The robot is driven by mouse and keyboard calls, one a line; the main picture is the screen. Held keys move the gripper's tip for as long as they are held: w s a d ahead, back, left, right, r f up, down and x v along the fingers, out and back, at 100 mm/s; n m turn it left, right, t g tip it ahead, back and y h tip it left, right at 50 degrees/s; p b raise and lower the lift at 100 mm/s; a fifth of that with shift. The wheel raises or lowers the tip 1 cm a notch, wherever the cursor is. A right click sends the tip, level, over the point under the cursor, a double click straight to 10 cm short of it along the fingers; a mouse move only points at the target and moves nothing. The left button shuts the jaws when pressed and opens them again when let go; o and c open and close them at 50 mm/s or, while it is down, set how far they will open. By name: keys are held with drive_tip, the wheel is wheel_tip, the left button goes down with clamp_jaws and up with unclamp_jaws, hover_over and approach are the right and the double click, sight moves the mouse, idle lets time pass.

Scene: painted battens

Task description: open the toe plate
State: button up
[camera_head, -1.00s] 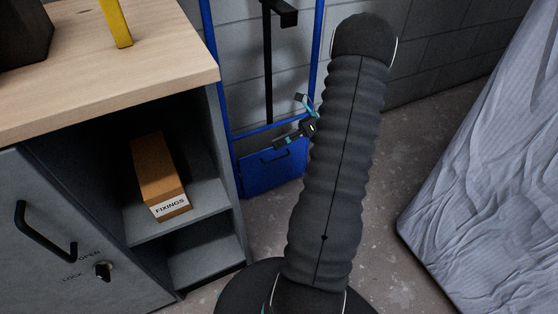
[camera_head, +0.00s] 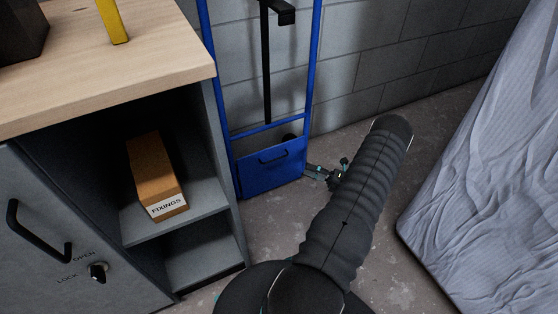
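The blue toe plate (camera_head: 270,174) stands folded up against the bottom of a blue hand truck (camera_head: 315,60). It has a small dark handle (camera_head: 280,155) near its upper edge. My gripper (camera_head: 326,166) is just right of the plate's right edge in the picture, apart from the handle. Its fingers look spread, with nothing between them. My arm hides part of the gripper and the floor behind it.
A grey cabinet with a wooden top (camera_head: 110,70) stands close on the left, with a fixings box (camera_head: 155,170) on its open shelf. A wrapped mattress-like slab (camera_head: 490,180) is on the right. Bare floor (camera_head: 280,222) lies before the plate.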

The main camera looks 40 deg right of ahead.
drive_tip(key=x, duration=1.2)
drive_tip(key=shift+w+p, duration=0.2)
drive_tip(key=shift+p, duration=0.15)
drive_tip(key=shift+a, duration=0.15)
clamp_jaws()
